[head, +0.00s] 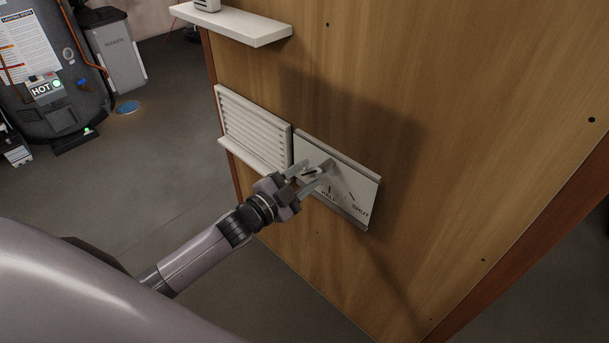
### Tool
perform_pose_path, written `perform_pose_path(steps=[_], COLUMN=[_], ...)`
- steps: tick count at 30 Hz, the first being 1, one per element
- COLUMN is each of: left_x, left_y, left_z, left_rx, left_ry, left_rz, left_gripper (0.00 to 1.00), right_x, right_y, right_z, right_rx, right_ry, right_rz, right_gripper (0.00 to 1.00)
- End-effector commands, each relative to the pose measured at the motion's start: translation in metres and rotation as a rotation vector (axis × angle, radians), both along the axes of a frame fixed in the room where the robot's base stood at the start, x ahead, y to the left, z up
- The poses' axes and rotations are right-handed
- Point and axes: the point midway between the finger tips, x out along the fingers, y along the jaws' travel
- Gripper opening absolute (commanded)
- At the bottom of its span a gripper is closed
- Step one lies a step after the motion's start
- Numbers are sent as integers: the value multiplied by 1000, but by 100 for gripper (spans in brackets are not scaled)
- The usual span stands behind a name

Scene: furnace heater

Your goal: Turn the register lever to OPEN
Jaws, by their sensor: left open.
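The register plate (362,196) is a pale panel on the wooden wall, with the labels HALF and SHUT along its lower part. The register lever (326,165) is a small light-coloured handle standing out from the upper left part of the plate. My left gripper (316,176) is open at the lever, with its fingers pointing at the plate and the lever close to the fingertips. I cannot tell whether they touch. The gripper covers the left part of the plate, and no OPEN label can be read. My right gripper is not in view.
A white louvred vent (254,127) is on the wall just left of the plate. A white shelf (235,25) juts out above it. A dark tank (60,100) with a HOT label and a grey cabinet (117,55) stand at the back left.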

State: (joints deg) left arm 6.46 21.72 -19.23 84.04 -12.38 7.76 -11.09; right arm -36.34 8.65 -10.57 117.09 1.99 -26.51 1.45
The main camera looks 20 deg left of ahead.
Motion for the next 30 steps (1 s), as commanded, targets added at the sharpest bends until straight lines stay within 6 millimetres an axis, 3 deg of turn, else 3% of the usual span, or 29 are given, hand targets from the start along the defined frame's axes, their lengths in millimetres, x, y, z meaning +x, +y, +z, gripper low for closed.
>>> perform_pose_path(steps=[15, 30], left_x=[-57, -63], left_y=[21, 24], left_z=[0, 0], left_rx=[2, 4], left_ry=[0, -1], left_rz=[1, 1], left_gripper=[43, 43], right_x=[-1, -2], right_y=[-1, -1], right_z=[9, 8], right_rx=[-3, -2], right_ry=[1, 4], right_rz=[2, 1], right_gripper=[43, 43])
